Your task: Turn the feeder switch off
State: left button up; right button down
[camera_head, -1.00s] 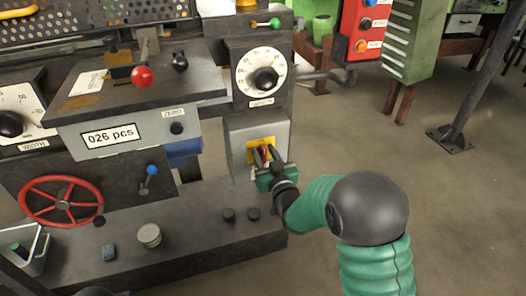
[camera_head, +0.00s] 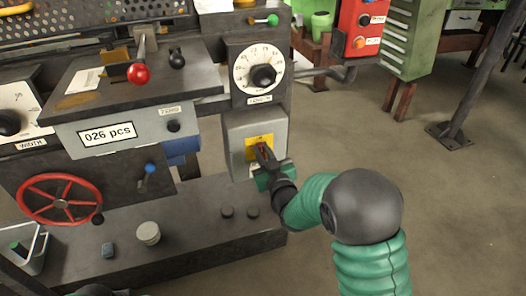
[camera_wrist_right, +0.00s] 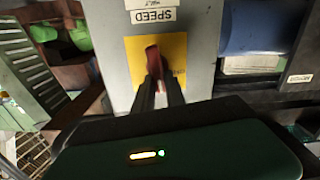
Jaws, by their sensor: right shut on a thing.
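The feeder switch is a red lever (camera_wrist_right: 153,59) on a yellow plate (camera_head: 258,141), on the front of a grey box (camera_head: 239,132) under the dial. My right gripper (camera_head: 264,156) is at the switch, with its fingers closed on the red lever. In the right wrist view the two dark fingers (camera_wrist_right: 160,88) stand close together at the lever, whose top shows above them. The lower part of the lever is hidden by the fingers. My left gripper is not clearly in view; only a dark rounded part shows at the bottom left edge.
The dial (camera_head: 259,68) is just above the switch box. A red handwheel (camera_head: 60,201), a blue-knobbed lever (camera_head: 149,169) and a red-knobbed lever (camera_head: 139,74) are to the left. Knobs stand on the ledge below. Open floor lies at the right.

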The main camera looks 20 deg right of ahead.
jog(key=shift+s+a+f+n+p, duration=0.1)
jog(key=shift+a+f+n+p, duration=0.25)
jog(key=shift+n, duration=2.3)
jog(key=shift+w+a+f+n+p, duration=0.1)
jog(key=shift+a+f+n+p, duration=0.25)
jog(key=shift+n, duration=2.35)
jog(key=shift+s+a+f+n+p, duration=0.1)
jog(key=shift+a+f+n+p, duration=0.25)
jog(key=shift+n, duration=2.3)
jog(key=shift+f, duration=0.25)
jog(key=c, duration=1.4)
grip_release()
jog(key=shift+r, duration=0.2)
jog(key=shift+d, duration=0.1)
